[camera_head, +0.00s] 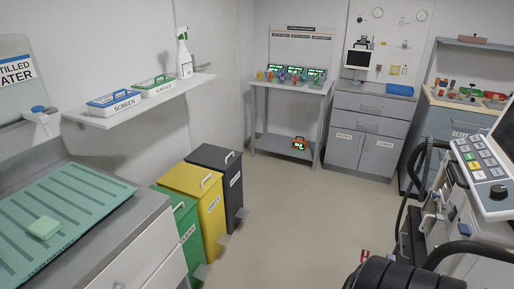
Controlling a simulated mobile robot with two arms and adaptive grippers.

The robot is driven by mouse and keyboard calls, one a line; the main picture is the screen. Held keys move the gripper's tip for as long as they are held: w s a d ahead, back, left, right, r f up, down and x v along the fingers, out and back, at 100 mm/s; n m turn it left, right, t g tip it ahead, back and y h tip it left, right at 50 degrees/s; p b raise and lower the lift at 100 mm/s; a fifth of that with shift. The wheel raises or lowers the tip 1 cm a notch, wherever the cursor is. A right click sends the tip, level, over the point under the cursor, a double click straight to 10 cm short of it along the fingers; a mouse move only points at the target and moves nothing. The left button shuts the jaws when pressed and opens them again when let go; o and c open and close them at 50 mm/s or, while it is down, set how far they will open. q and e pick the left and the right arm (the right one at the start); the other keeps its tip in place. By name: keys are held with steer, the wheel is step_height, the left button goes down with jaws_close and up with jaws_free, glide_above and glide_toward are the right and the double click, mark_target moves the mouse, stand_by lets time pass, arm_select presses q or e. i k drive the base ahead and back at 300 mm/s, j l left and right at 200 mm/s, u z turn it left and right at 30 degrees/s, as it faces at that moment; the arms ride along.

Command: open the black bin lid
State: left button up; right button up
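The black bin (234,195) stands on the floor against the left wall, the farthest of a row of three bins. Its black lid (210,156) lies flat and closed on top. A pale handle (230,157) sits at the lid's right edge. A white label is on the bin's front, and a grey pedal (241,213) sticks out at its foot. Neither of my grippers shows in the head view.
The yellow bin (211,217) and green bin (190,245) stand nearer, both closed. A wall shelf (113,118) with two wipe tubs and a spray bottle (184,54) hangs above. A counter fills the near left. Open floor (300,215) lies right of the bins; a ventilator (490,180) stands beyond.

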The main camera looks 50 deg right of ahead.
mark_target(214, 156)
steer(key=z, duration=1.25)
steer(key=i+l, duration=0.1)
steer(key=i, duration=0.35)
steer(key=u, duration=0.05)
